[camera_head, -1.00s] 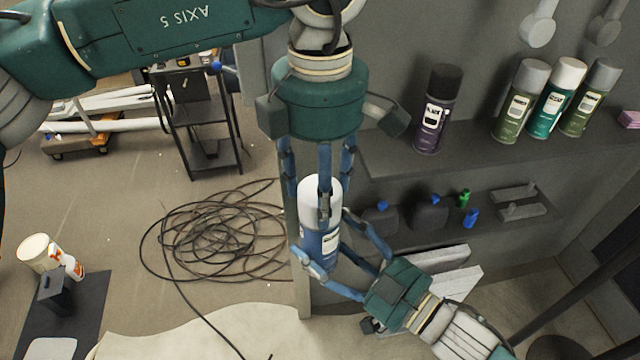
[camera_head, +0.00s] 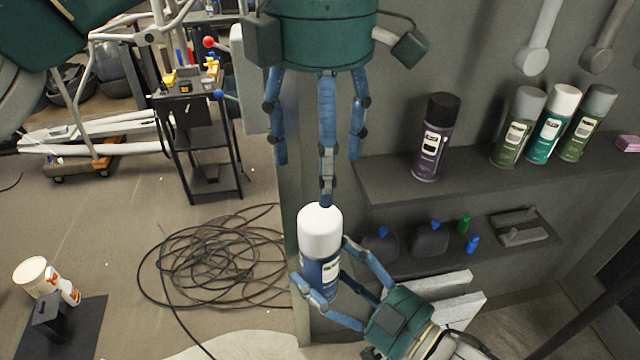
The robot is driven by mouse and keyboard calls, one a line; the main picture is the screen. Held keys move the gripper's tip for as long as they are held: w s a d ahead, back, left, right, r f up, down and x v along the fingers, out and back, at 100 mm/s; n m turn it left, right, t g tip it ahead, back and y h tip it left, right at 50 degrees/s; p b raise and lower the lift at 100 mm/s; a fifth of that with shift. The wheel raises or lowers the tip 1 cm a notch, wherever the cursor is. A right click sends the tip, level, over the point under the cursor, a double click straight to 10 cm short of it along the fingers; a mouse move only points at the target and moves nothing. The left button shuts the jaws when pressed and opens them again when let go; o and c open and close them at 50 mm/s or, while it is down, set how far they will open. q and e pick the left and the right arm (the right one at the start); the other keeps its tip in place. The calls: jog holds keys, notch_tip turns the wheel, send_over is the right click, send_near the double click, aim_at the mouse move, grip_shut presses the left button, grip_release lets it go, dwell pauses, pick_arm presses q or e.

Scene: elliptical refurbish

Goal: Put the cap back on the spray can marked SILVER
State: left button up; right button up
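A spray can (camera_head: 318,274) with a blue body and a white cap (camera_head: 320,230) stands upright in the middle. The cap sits on top of the can. Its label is partly hidden by fingers, and I cannot read it. My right gripper (camera_head: 326,282) comes from the lower right and is shut around the can's body. My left gripper (camera_head: 318,165) is above the cap, pointing down with its fingers spread and nothing between them. Its middle finger ends close to the cap's top; I cannot tell whether it touches.
A purple can with a black cap (camera_head: 435,138) and green and teal cans (camera_head: 548,125) stand on the upper shelf (camera_head: 400,180). Small bottles (camera_head: 430,240) sit on the lower shelf. A coiled cable (camera_head: 215,255) and a black cart (camera_head: 200,140) are at left.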

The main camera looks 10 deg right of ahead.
pick_arm(q)
jog(key=shift+r, duration=0.65)
